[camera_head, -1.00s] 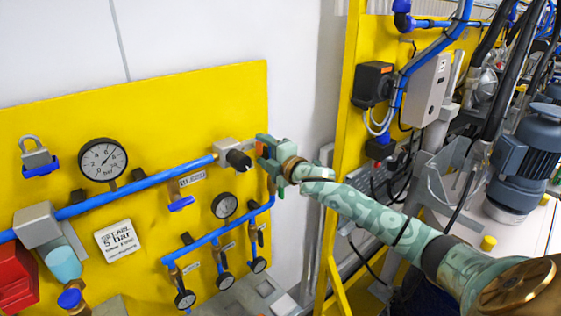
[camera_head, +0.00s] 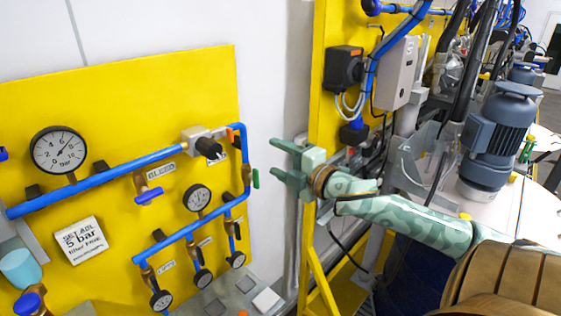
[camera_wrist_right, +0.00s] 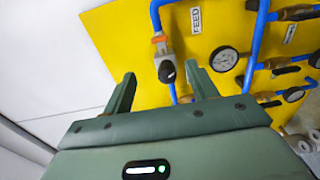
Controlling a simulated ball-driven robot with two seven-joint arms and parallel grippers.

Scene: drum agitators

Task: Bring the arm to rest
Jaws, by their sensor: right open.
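My right gripper (camera_head: 277,160) is green, open and empty in the head view. It is in the air to the right of the yellow gauge panel (camera_head: 100,110), apart from it. In the right wrist view its two fingers (camera_wrist_right: 160,90) stand apart, with the black regulator knob (camera_wrist_right: 167,71) seen between them in the background. The same black knob (camera_head: 208,148) shows in the head view on the blue pipe, left of the gripper. My right arm reaches in from the lower right. My left gripper is in neither view.
A large gauge (camera_head: 58,149) and several small gauges sit on the blue piping. Right of my gripper stand a yellow frame (camera_head: 328,90), a black box (camera_head: 343,67), a grey cabinet (camera_head: 398,72) and a blue motor (camera_head: 497,135). White wall lies behind the gripper.

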